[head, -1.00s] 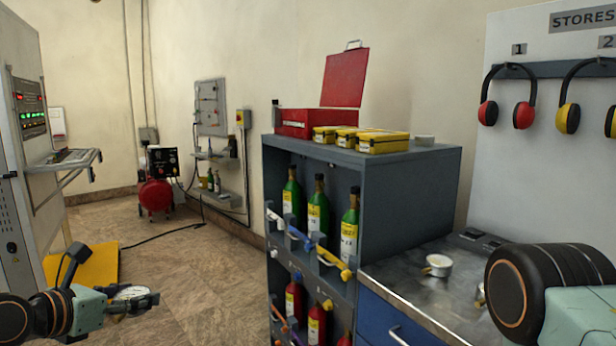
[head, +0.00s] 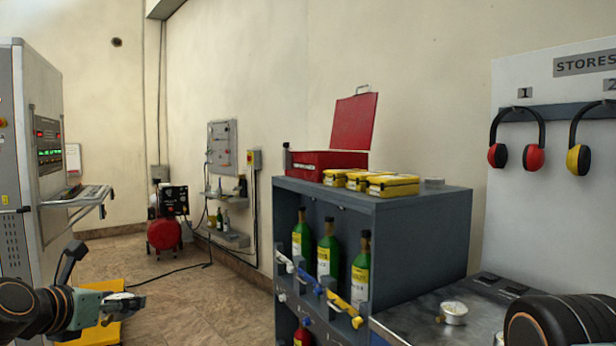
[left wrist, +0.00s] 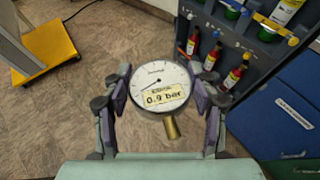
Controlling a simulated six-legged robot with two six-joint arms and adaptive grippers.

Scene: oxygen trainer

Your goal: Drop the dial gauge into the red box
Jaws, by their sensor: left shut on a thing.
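The dial gauge (left wrist: 160,88) has a round white face labelled 0.9 bar and a brass stem. My left gripper (left wrist: 163,100) is shut on it, one finger on each side, held above the floor. In the head view my left gripper (head: 130,303) is at the lower left, well left of the shelf unit, and the gauge is hard to make out there. The red box (head: 320,162) stands on top of the grey shelf unit with its lid (head: 355,120) raised. The inside of the box is hidden. My right gripper is out of view; only part of my right arm shows.
Several yellow cases (head: 393,185) stand in front of the red box on the shelf unit (head: 425,225). Green bottles (head: 327,255) fill its upper shelf. Another gauge (head: 453,312) lies on the metal bench at right. The floor between my left gripper and the shelf is clear.

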